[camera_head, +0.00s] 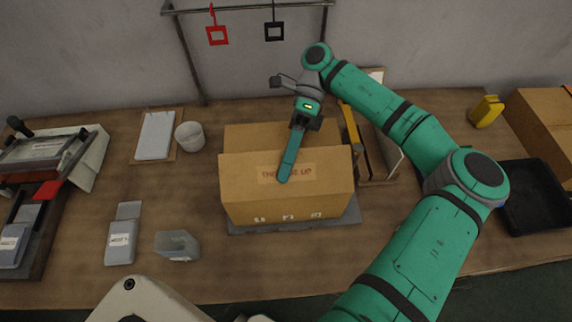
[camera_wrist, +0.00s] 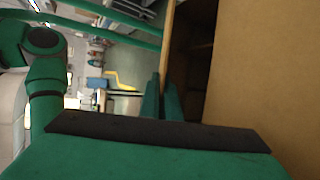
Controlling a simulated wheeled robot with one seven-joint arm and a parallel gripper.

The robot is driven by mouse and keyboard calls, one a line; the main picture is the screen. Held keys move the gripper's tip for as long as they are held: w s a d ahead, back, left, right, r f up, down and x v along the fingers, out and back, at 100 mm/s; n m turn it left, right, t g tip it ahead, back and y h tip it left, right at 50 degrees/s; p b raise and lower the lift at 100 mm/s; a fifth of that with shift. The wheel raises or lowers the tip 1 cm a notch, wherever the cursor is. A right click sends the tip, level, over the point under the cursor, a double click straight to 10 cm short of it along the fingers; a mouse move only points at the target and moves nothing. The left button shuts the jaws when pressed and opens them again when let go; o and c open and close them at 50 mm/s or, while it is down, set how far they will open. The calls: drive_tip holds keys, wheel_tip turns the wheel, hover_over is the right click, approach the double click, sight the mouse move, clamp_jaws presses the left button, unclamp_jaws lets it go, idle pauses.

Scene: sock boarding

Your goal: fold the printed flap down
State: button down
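A brown cardboard box (camera_head: 245,209) stands on a grey mat at the middle of the workbench. Its printed flap (camera_head: 240,170) stands up along the near side, with a red-lettered label partly covered by my finger. My gripper (camera_head: 289,165) reaches down from above the box, one finger in front of the flap over the label, the other hidden behind it. In the wrist view the flap's edge (camera_wrist: 167,45) runs between my two close fingers (camera_wrist: 161,102), which look shut on it. The back flap (camera_head: 255,134) shows behind.
Clear holders (camera_head: 178,245) stand at the front left. Upright boards (camera_head: 372,150) stand close on the right. A black tray (camera_head: 535,197) and another box (camera_head: 545,120) are far right.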

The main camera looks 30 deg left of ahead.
drive_tip(key=c, duration=2)
unclamp_jaws()
drive_tip(key=shift+s+a+f, duration=0.1)
drive_tip(key=shift+s+a, duration=0.05)
drive_tip(key=shift+s, duration=0.05)
drive_tip(key=shift+w, duration=0.15)
drive_tip(key=shift+w+r, duration=0.15)
drive_tip(key=shift+r, duration=0.05)
drive_tip(key=shift+v, duration=5.15)
